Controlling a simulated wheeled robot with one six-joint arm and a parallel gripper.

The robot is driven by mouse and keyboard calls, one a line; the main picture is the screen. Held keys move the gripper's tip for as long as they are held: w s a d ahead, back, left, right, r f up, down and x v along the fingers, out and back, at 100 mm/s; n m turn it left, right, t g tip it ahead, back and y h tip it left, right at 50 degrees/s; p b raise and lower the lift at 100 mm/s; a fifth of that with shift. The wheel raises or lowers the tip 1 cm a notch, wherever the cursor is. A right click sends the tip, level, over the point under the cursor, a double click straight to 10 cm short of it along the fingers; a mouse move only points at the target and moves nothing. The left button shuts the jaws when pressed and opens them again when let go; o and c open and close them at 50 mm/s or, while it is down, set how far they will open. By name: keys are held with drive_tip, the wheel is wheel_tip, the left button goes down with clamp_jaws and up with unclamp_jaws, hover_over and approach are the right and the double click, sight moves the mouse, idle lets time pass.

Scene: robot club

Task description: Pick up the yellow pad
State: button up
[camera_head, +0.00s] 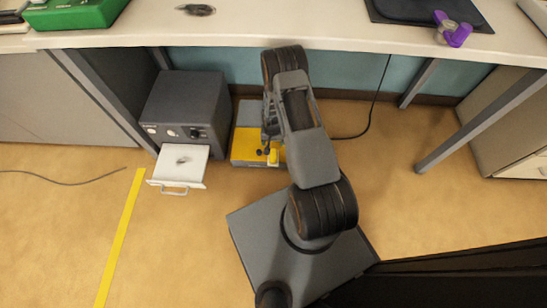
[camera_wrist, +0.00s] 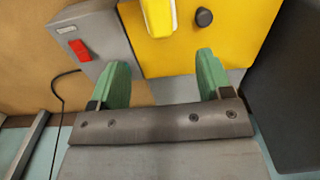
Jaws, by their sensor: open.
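The small yellow pad (camera_wrist: 158,14), with a pale edge, is at the top of the wrist view, partly cut off. It rests against the yellow panel of a grey machine (camera_wrist: 200,50), beside a black knob (camera_wrist: 204,17). In the head view the pad (camera_head: 273,156) shows as a small light patch on the machine (camera_head: 246,148), close to my arm. My gripper (camera_wrist: 162,77) is open, its two green fingers apart with nothing between them. The pad lies beyond the fingertips, roughly in line with the gap. In the head view my arm hides much of the gripper and part of the machine.
A dark grey box (camera_head: 187,105) with knobs stands left of the machine, its white drawer (camera_head: 181,165) pulled out. The workbench (camera_head: 330,28) overhangs behind, with metal legs (camera_head: 470,125). A black cable (camera_head: 375,105) hangs to the right. The floor at right is open.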

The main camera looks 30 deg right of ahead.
drive_tip(key=b, duration=0.2)
hover_over(273, 154)
wheel_tip(273, 154, down, 7)
drive_tip(key=shift+w+r, duration=0.1)
drive_tip(key=shift+w, duration=0.05)
drive_tip(key=shift+f+b, duration=1.55)
drive_tip(key=shift+f, duration=1.15)
drive_tip(key=shift+r, duration=0.1)
drive_tip(key=shift+c, duration=0.3)
drive_tip(key=c, duration=0.9)
